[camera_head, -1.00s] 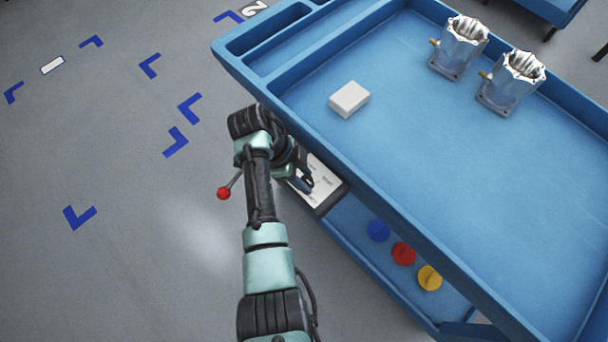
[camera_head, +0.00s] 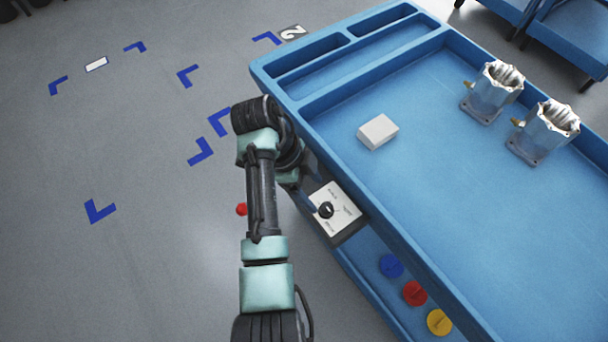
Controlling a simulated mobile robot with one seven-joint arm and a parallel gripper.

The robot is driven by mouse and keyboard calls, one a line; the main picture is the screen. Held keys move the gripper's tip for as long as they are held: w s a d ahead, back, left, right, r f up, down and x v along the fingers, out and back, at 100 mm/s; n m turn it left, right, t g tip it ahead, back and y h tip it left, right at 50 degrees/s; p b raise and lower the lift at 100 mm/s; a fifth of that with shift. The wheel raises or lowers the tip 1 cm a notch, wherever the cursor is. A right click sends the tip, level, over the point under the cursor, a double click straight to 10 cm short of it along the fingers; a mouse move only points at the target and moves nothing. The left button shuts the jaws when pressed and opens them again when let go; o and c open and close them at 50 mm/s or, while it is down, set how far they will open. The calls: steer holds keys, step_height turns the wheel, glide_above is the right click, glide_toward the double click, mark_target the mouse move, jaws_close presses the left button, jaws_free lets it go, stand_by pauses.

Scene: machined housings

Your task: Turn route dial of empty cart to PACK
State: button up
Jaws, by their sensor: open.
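A white dial plate (camera_head: 345,207) is set in a dark box on the near side of a blue cart (camera_head: 375,208). A black round knob (camera_head: 326,210) sits on the plate, with small labels around it that I cannot read. I cannot tell which label the knob points to. My gripper (camera_head: 309,204) is at the plate's left edge, close beside the knob, mostly hidden behind my arm. It looks open, with nothing held. Whether a finger touches the knob is unclear. This cart bears two metal housings (camera_head: 492,92) (camera_head: 545,132) on its top.
A white block (camera_head: 378,131) lies on the cart top. Blue, red and yellow discs (camera_head: 391,265) (camera_head: 414,292) (camera_head: 439,322) are on its lower part. A red ball (camera_head: 241,209) shows left of my arm. Other blue carts (camera_head: 570,40) stand top right.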

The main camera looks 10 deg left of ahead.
steer(key=v, duration=0.5)
steer(key=shift+r, duration=0.1)
stand_by(0.3)
steer(key=w+d+r+n+t+y, duration=0.1)
steer(key=w+r+n+t, duration=0.3)
steer(key=r, duration=0.5)
steer(key=w+r+n+t+y+p, duration=0.15)
steer(key=w+r+t, duration=0.35)
steer(key=r, duration=0.5)
steer(key=w+d+r+n+t+y, duration=0.1)
steer(key=w+r+n+t, duration=0.35)
steer(key=r, duration=0.45)
step_height(320, 180, up, 12)
steer(key=s+n+t, duration=0.2)
steer(key=t, duration=0.3)
steer(key=s+d+r+n+t, duration=0.1)
steer(key=s+r+n+t, duration=0.2)
steer(key=s+r, duration=0.5)
steer(key=s+d+r+n+t, duration=0.2)
steer(key=s+r+t, duration=0.3)
steer(key=s+r, duration=0.4)
step_height(320, 180, up, 4)
steer(key=shift+s+d+f+n+t+y, duration=0.1)
steer(key=shift+s+d+n+t+y, duration=0.1)
steer(key=shift+d+n+t+y, duration=0.3)
steer(key=shift+a, duration=0.2)
